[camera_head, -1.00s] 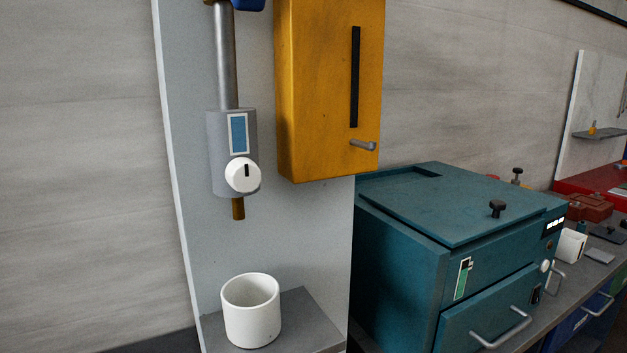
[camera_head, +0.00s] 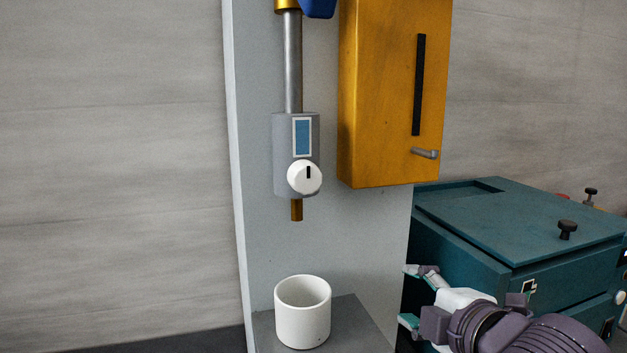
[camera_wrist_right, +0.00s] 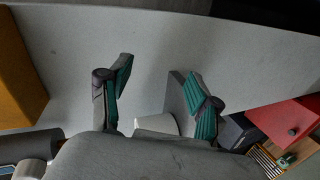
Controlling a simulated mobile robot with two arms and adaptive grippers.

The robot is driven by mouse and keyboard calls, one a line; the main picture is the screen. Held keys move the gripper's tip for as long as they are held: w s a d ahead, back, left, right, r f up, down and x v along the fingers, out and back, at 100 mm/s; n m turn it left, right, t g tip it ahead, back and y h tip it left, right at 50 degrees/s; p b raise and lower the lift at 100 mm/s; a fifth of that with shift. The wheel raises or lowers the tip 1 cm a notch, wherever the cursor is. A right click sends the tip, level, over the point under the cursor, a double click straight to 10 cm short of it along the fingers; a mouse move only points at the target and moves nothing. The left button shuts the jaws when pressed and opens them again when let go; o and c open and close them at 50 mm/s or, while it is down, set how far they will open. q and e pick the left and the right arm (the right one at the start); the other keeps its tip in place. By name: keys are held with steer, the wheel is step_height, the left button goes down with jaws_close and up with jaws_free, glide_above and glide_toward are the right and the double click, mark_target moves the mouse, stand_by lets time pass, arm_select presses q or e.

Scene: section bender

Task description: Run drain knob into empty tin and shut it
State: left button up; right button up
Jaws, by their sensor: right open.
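The drain knob (camera_head: 305,177) is a round white knob with a dark mark, on the front of a grey cylinder (camera_head: 281,155) with a blue window. A brass spout (camera_head: 297,210) hangs below it. The white tin (camera_head: 303,325) stands upright under the spout on a grey shelf; its inside looks empty. My right gripper (camera_head: 406,296) is open and empty, to the right of the tin and below the knob. In the right wrist view its fingers (camera_wrist_right: 160,92) are spread, with part of the white tin (camera_wrist_right: 156,124) showing low between them. My left gripper is not in view.
A yellow box (camera_head: 385,100) with a small lever (camera_head: 425,153) is on the pale panel (camera_head: 255,240), right of the knob. A teal machine (camera_head: 530,225) stands at the right, behind my right arm. The space left of the panel is clear wall.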

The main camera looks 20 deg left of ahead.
steer(key=s+a+r+n+t+y, duration=0.1)
steer(key=s+a+r+n, duration=0.1)
steer(key=s+r+n, duration=0.3)
steer(key=s+a+r+n+y, duration=0.1)
steer(key=s+r+n, duration=0.2)
steer(key=r, duration=0.4)
steer(key=n+t+y+p, duration=0.1)
steer(key=n+p, duration=0.9)
steer(key=n, duration=0.1)
glide_toward(309, 179)
steer(key=p+x, duration=0.2)
steer(key=x, duration=0.7)
steer(key=shift+w, duration=0.1)
steer(key=shift+c, duration=0.3)
steer(key=shift+m, duration=0.3)
steer(key=c, duration=1.1)
